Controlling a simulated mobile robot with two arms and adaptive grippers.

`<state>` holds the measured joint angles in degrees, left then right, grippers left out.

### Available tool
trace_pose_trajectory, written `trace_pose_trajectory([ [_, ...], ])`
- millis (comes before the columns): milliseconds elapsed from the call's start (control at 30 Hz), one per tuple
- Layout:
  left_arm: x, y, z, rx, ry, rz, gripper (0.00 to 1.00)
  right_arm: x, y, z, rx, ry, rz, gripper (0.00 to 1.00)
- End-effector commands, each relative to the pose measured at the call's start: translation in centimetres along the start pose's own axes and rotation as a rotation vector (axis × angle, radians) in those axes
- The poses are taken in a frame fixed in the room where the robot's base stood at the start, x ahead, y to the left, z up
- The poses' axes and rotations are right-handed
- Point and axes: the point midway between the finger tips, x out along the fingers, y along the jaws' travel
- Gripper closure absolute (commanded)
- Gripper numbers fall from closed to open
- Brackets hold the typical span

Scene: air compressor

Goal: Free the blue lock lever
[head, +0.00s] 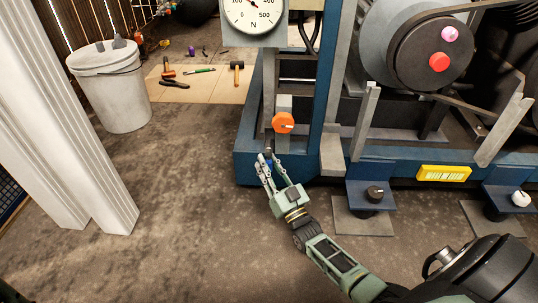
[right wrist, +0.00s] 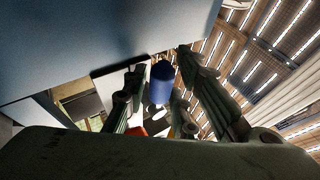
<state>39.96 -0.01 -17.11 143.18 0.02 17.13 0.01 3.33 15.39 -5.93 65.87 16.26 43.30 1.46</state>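The blue lock lever (right wrist: 162,80) shows in the right wrist view as a rounded blue cylinder between the fingers of my right gripper (right wrist: 163,88). Gaps show beside it, so the fingers look open around it, not clamped. In the head view my right gripper (head: 267,164) reaches up to the blue frame's lower left corner, below an orange knob (head: 283,122). Only a small bit of blue, likely the lever (head: 269,162), shows between its fingers there; the rest is hidden. My left gripper is not in view.
The compressor's blue frame (head: 245,165) stands just beyond and right of the gripper. A dial gauge (head: 253,14) sits above. A belt wheel (head: 415,60) is at upper right. A white bucket (head: 112,95) and tools on a mat (head: 212,92) lie at left. The floor in front is clear.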

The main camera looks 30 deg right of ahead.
Motion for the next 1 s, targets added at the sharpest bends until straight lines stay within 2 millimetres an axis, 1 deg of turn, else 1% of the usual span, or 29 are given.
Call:
trace_pose_trajectory([
  [167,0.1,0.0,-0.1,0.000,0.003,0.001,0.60,0.8,0.0,-2.2,0.000,0.003,-0.001,0.75],
  [400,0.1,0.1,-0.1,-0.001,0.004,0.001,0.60,2.3,0.0,-5.9,0.001,0.003,0.001,0.75],
  [567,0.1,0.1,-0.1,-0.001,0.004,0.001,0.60,3.1,0.0,-7.8,0.001,0.003,0.001,0.75],
  [700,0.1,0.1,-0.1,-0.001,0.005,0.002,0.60,3.4,0.0,-8.6,0.001,0.001,0.002,0.75],
  [1000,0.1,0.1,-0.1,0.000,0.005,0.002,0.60,3.4,0.0,-8.8,0.001,-0.001,0.002,0.75],
])
